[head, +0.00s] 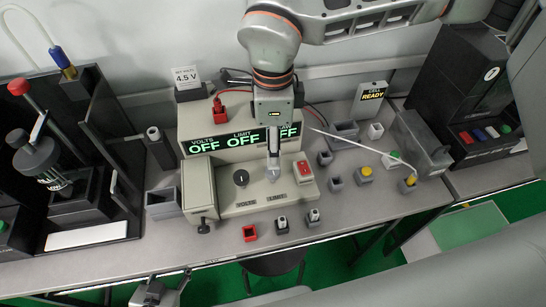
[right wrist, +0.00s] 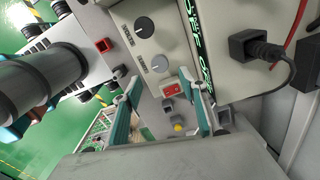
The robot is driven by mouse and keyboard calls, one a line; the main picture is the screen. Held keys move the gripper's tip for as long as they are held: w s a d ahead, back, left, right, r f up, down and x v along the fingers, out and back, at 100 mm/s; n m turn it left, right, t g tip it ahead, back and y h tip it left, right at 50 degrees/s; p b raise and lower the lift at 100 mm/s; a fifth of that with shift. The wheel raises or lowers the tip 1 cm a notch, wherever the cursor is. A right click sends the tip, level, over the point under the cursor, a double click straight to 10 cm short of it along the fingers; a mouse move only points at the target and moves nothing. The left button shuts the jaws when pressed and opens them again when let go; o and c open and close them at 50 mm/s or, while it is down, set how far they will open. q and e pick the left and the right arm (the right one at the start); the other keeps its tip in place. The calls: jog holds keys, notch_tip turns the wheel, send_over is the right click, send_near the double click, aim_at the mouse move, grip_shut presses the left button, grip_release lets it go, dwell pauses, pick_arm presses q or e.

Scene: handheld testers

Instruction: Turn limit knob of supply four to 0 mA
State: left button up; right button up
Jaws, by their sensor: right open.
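The supply (head: 226,150) stands at the table's middle, its green display reading OFF in each field I can read. Its sloped front panel carries a dark VOLTS knob (head: 241,177), a grey LIMIT knob (head: 273,175) and a red switch (head: 303,169). My right gripper (head: 273,160) points down over the LIMIT knob and partly hides it. In the right wrist view its teal-padded fingers (right wrist: 159,82) are apart, with the LIMIT knob (right wrist: 159,64) just beyond and between the tips; contact cannot be told. My left gripper (head: 155,295) is low at the bottom edge; its fingers are unclear.
A red socket (head: 249,233) and small toggles stand in front. A black tester stand (head: 95,170) is left.

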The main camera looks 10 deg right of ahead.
jog(key=shift+r, duration=2.2)
